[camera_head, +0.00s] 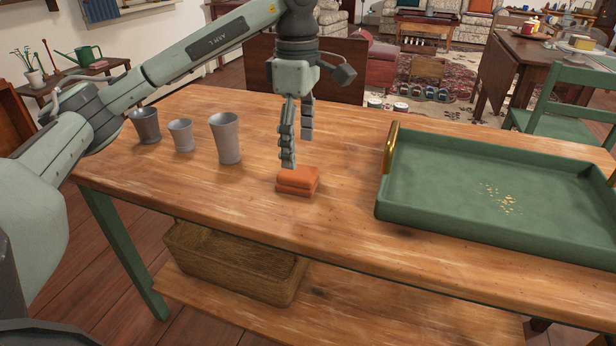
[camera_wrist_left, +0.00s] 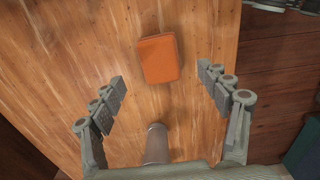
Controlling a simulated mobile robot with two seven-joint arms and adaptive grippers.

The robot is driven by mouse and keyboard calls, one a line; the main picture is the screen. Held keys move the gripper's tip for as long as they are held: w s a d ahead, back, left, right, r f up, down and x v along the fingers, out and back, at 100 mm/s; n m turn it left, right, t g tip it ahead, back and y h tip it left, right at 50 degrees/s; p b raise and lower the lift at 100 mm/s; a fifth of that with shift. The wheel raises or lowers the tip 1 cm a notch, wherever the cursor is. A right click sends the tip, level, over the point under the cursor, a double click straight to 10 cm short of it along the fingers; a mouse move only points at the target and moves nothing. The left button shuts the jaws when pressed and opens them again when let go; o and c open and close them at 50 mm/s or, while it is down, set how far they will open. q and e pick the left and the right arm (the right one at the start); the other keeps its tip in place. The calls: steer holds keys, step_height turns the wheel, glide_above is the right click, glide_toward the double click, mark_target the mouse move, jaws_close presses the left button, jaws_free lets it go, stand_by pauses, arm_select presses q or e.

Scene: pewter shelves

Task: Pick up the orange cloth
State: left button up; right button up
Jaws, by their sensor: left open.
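The orange cloth (camera_head: 298,180) is a small folded stack lying on the wooden table (camera_head: 220,205), near its front edge. My left gripper (camera_head: 297,150) is above the table and points down, just behind and above the cloth in the head view. Its fingers are spread wide with nothing between them. In the left wrist view the cloth (camera_wrist_left: 159,59) lies beyond the fingertips of the open left gripper (camera_wrist_left: 165,85), apart from them. My right gripper is not seen.
Several grey metal cups, the tallest (camera_head: 225,137) nearest the gripper, stand left of the cloth. A green tray (camera_head: 440,228) with a gold handle (camera_head: 390,147) and crumbs takes up the table's right side. A wicker basket (camera_head: 235,265) sits on the lower shelf.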

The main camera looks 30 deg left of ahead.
mark_target(300, 172)
arm_select(q)
step_height(300, 172, down, 7)
steer(key=shift+d+r, duration=0.1)
steer(key=shift+r, duration=0.1)
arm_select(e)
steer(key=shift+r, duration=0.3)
arm_select(q)
steer(key=shift+c, duration=0.3)
steer(key=c, duration=1.1)
steer(key=shift+c, duration=0.2)
steer(key=shift+r, duration=0.1)
